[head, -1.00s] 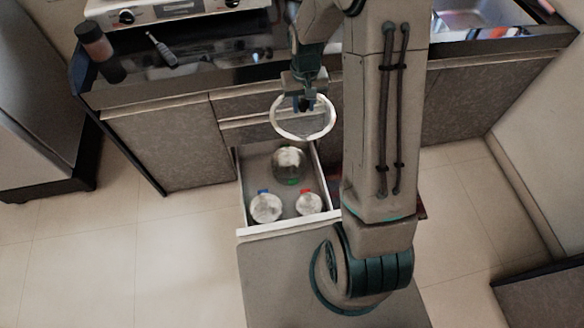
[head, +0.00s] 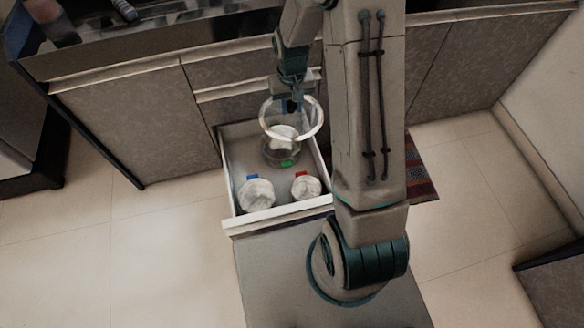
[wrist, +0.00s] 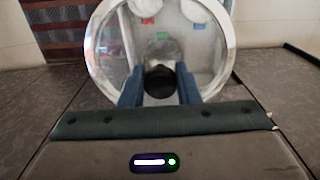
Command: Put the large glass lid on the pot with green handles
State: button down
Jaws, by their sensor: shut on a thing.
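My gripper (head: 290,106) is shut on the knob of the large glass lid (head: 264,122), a clear disc with a pale rim. In the wrist view the dark knob sits between the blue fingertips (wrist: 159,86) and the lid rim (wrist: 91,50) rings them. The pot with green handles (head: 271,157) stands at the back of the open drawer. The lid is held above it and overlaps it in the head view, apparently apart from it. In the wrist view a green handle (wrist: 162,36) shows through the glass.
A pot with a blue handle (head: 256,195) and one with a red handle (head: 306,187) stand at the front of the drawer (head: 234,222). Cabinet fronts (head: 140,120) rise behind. A striped rug (head: 420,172) lies right of the drawer.

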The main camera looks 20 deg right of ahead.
notch_tip(320, 180, down, 29)
jog(key=b, duration=2.3)
jog(key=shift+s+b, duration=0.2)
jog(key=shift+b, duration=0.15)
